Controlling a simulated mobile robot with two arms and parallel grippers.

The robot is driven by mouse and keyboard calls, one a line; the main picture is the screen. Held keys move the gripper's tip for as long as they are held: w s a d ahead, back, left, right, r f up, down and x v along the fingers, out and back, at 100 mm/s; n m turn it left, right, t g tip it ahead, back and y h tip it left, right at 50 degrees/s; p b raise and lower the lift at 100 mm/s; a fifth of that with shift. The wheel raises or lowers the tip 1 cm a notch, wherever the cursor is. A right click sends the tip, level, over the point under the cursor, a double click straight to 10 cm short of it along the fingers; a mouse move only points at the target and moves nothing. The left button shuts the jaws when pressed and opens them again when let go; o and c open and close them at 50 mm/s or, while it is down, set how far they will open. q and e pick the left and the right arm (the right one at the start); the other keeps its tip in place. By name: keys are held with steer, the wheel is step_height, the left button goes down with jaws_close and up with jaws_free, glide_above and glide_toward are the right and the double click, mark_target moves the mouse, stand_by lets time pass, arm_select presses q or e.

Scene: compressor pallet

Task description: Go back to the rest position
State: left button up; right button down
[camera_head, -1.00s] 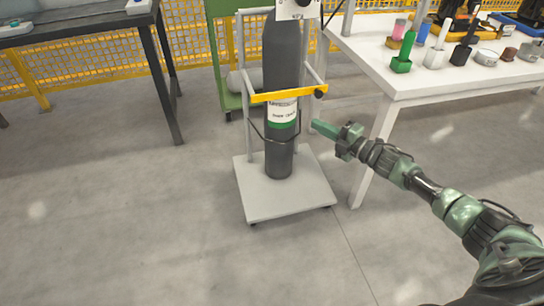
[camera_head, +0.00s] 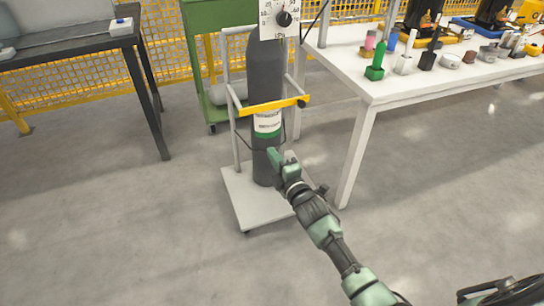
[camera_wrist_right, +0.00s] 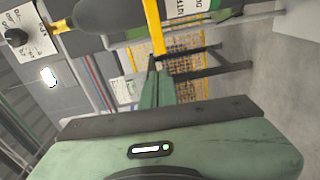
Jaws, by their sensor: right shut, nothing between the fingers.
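My right gripper (camera_head: 276,156) is shut and empty. In the head view its tip overlaps the lower part of the dark grey gas cylinder (camera_head: 266,80); I cannot tell how far apart they are. In the right wrist view the green fingers (camera_wrist_right: 157,88) are together, with nothing between them. The cylinder also shows at the top of the wrist view (camera_wrist_right: 105,14). My left gripper is out of view.
The cylinder stands upright on a white trolley (camera_head: 235,195) behind a yellow bar (camera_head: 272,107). A white table (camera_head: 375,85) with several small items is at the right, a dark table (camera_head: 60,52) at the left. A yellow mesh fence runs behind. The front floor is clear.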

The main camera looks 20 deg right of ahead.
steer(key=shift+s+a, duration=0.2)
steer(key=shift+a, duration=0.35)
